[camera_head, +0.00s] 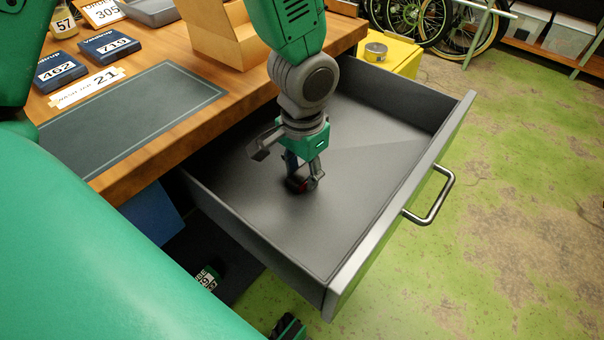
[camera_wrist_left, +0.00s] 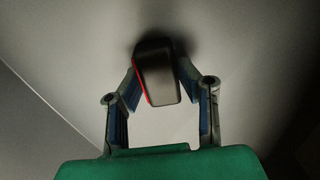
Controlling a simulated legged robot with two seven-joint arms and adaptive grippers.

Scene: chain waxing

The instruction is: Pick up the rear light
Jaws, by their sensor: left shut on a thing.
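The rear light (camera_head: 296,185) is a small dark block with a red edge, low inside the open drawer. In the left wrist view the rear light (camera_wrist_left: 160,75) sits between the two fingertips, with its red strip along the left side. My left gripper (camera_head: 303,178) points down into the drawer and is shut on the rear light. Its fingers touch the light on both sides and partly hide it in the head view. Whether the light still touches the drawer floor is not clear.
The open grey drawer (camera_head: 385,205) is otherwise bare, with walls around my gripper and a metal handle (camera_head: 432,198) at its front. The wooden workbench (camera_head: 235,98) holds a dark mat (camera_head: 125,120), a cardboard box (camera_head: 222,38) and several labelled packets. Green floor lies beyond.

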